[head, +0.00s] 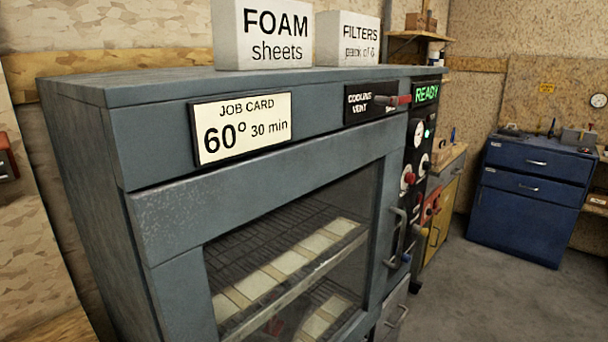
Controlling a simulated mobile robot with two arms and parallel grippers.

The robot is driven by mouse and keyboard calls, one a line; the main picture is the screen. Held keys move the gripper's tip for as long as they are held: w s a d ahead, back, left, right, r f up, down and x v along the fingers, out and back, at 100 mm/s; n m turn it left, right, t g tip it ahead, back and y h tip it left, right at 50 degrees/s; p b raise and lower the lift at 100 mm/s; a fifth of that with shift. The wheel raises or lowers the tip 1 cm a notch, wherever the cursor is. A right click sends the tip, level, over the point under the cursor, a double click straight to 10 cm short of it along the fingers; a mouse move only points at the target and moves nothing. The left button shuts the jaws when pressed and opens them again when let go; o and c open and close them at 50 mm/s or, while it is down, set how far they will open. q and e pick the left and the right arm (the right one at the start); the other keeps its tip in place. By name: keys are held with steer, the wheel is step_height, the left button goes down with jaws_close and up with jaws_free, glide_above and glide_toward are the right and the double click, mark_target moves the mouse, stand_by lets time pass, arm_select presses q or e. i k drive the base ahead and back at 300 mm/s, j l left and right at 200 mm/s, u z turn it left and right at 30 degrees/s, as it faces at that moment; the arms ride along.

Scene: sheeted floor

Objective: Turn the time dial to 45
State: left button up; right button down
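A grey oven-like cabinet (165,210) has a narrow black control panel (426,115) on its right side, seen at a steep angle. The panel carries a lit green READY display (427,94), a round white dial face (418,133) and a red knob (408,178) on a white plate. I cannot tell which of these is the time dial, and their markings are too small to read. A job card (241,128) on the cabinet front reads 60° 30 min. Neither of my grippers is in view.
The glass door (290,262) is shut, with trays of pale pieces behind it. FOAM and FILTERS boxes (262,35) sit on top. Floor is clear before the blue cabinet (525,200).

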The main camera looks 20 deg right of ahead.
mark_target(427, 166)
steer(key=z, duration=1.3)
steer(key=i+l+u, duration=0.1)
steer(key=u, duration=0.6)
steer(key=i+l+u, duration=0.2)
steer(key=l, duration=0.2)
steer(key=i+l+u, duration=0.1)
steer(key=l+u, duration=0.15)
steer(key=i+l+u, duration=0.2)
steer(key=l, duration=0.35)
steer(key=l+u, duration=0.2)
steer(key=l, duration=0.2)
steer(key=k, duration=0.05)
